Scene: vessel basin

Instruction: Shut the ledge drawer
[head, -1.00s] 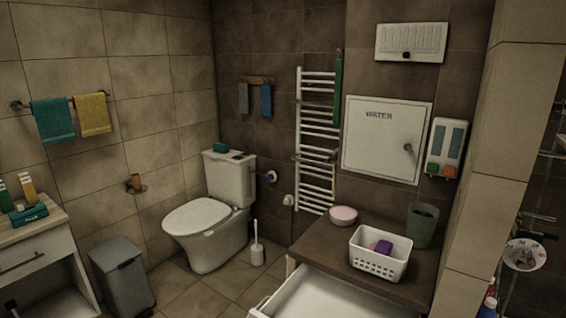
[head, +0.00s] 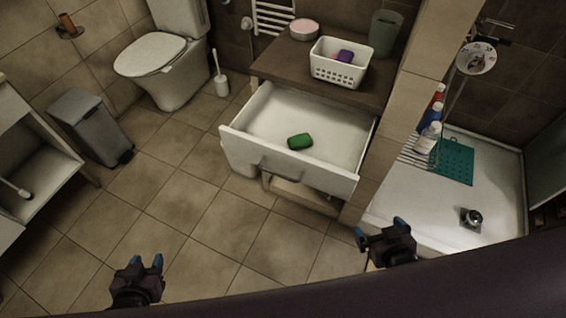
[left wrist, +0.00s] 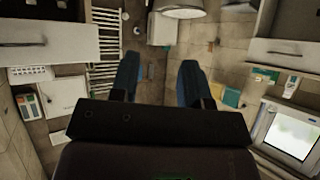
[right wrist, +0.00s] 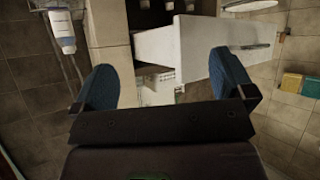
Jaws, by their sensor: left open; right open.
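The ledge drawer (head: 262,154) is white and stands pulled far out from under the brown ledge (head: 383,88) in the head view. A green object (head: 300,141) lies inside it. Its grey bar handle (head: 282,168) is on the front panel. The drawer also shows in the right wrist view (right wrist: 208,62), beyond the fingers. My left gripper (head: 143,266) is open and empty, low over the floor, well short of the drawer. My right gripper (head: 381,234) is open and empty, to the right of the drawer front and apart from it.
A white basket (head: 336,72) with a purple item, a pink bowl (head: 304,30) and a dark cup (head: 385,33) stand on the ledge. A tiled wall edge (head: 392,135) and the shower tray (head: 400,212) lie right of the drawer. Floor before the drawer is clear.

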